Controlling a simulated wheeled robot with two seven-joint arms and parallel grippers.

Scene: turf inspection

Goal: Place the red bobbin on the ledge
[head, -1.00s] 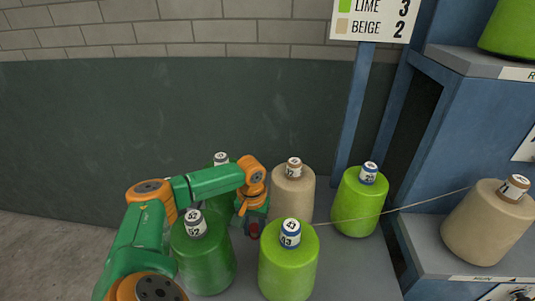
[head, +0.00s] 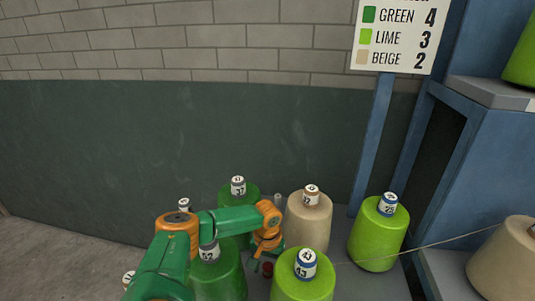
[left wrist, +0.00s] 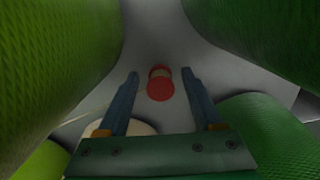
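The red bobbin (head: 267,269) is a small red cylinder low between the big yarn cones in the head view. In the left wrist view the red bobbin (left wrist: 160,84) lies on a grey surface, its round red end facing the camera. My left gripper (head: 260,264) reaches down among the cones beside it. In the left wrist view my left gripper (left wrist: 160,74) is open, with its two blue fingers apart and the bobbin showing between their tips. I cannot tell whether they touch it. My right gripper is out of view. Which surface is the ledge is unclear.
A lime cone (head: 302,284), a green cone (head: 218,277) and a beige cone (head: 308,222) crowd my left gripper. Another lime cone (head: 378,236) stands to the right, with a thread running past it. A blue rack with a grey upper shelf (head: 490,92) is at right.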

